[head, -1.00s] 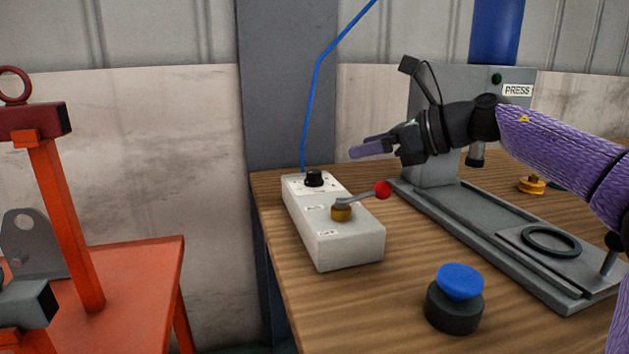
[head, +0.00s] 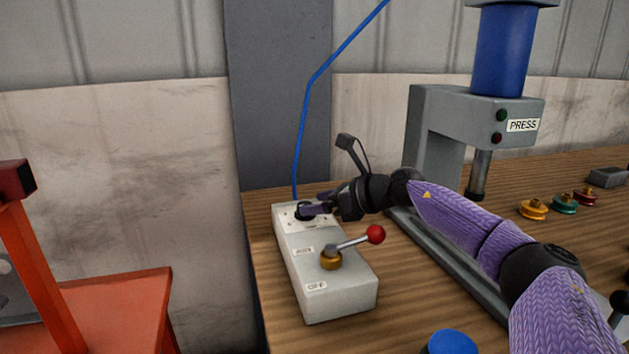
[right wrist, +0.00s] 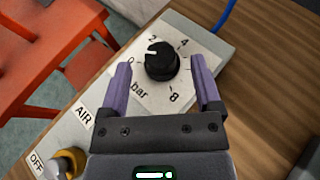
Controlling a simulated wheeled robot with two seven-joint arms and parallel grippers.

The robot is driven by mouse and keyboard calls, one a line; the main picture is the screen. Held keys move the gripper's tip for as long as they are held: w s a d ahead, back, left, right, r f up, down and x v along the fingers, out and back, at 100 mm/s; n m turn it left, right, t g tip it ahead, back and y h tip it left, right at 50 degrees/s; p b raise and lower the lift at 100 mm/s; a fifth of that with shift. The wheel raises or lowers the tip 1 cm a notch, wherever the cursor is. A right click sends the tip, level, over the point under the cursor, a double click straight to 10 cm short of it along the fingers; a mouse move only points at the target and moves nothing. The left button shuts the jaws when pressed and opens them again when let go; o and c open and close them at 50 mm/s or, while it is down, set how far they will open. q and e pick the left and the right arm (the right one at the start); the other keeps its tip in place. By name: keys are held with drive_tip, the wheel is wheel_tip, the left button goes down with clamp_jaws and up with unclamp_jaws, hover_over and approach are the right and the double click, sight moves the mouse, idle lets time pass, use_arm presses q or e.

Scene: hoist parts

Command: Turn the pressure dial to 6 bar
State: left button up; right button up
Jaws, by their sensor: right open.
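The pressure dial is a black knob (right wrist: 161,62) on a white scale plate (right wrist: 190,30) marked 0, 2, 4, 8 and "bar". Its white pointer line sits near the 2 in the right wrist view. My right gripper (head: 312,209) is at the dial; its purple fingers (right wrist: 161,82) are open, one on either side of the knob with gaps visible. In the head view the gripper partly hides the knob (head: 304,211). The 6 mark is hidden or unclear behind the right finger. My left gripper is not in view.
The grey control box (head: 342,297) also bears an air valve with a brass base (head: 331,260) and red-tipped lever (head: 375,234). The press (head: 425,105) stands right, a blue button (head: 453,343) in front, an orange stand (head: 110,310) at left.

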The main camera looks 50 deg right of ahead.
sight(297, 216)
drive_tip(key=shift+w+a+f, duration=0.15)
drive_tip(key=shift+w+f, duration=0.05)
drive_tip(key=shift+w, duration=0.4)
drive_tip(key=shift+w+a+f, duration=0.2)
drive_tip(key=shift+w+f, duration=0.15)
drive_tip(key=shift+w, duration=0.2)
clamp_jaws()
